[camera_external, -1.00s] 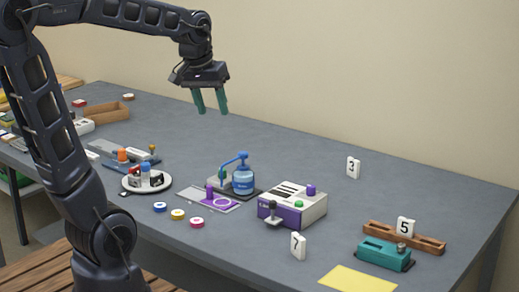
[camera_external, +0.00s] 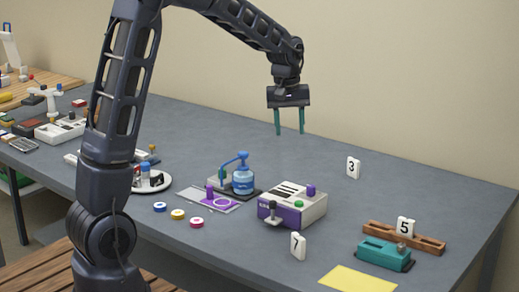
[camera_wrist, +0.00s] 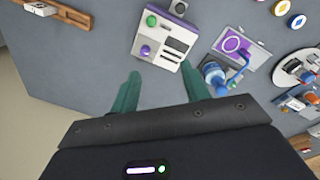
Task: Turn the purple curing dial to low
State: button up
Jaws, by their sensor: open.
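The purple dial (camera_external: 311,190) is a short round knob on top of a white machine with a purple front (camera_external: 313,210). A green button (camera_external: 299,204) and a black-knobbed lever (camera_external: 272,209) are on the same machine. In the wrist view the dial (camera_wrist: 145,51) shows near the machine's edge, close to the fingertips in the picture. I cannot read any dial mark or setting. My gripper (camera_external: 290,131) points down with its two green fingers apart and empty, well above the table and behind the machine. The fingers also show in the wrist view (camera_wrist: 160,72).
A blue bottle-like press (camera_external: 243,180) and a purple-marked plate (camera_external: 217,200) stand left of the machine. Number tiles 7 (camera_external: 298,245) and 3 (camera_external: 353,167) stand nearby. A teal device (camera_external: 384,254) is at the right. The table behind the machine is mostly clear.

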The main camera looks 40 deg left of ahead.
jog(key=n, duration=0.2)
send_over(311, 186)
notch_tip(311, 186, down, 8)
jog(key=shift+g, duration=0.4)
notch_tip(311, 186, down, 11)
jog(key=shift+f, duration=0.1)
jog(key=shift+c, duration=0.3)
jog(key=c, duration=0.9)
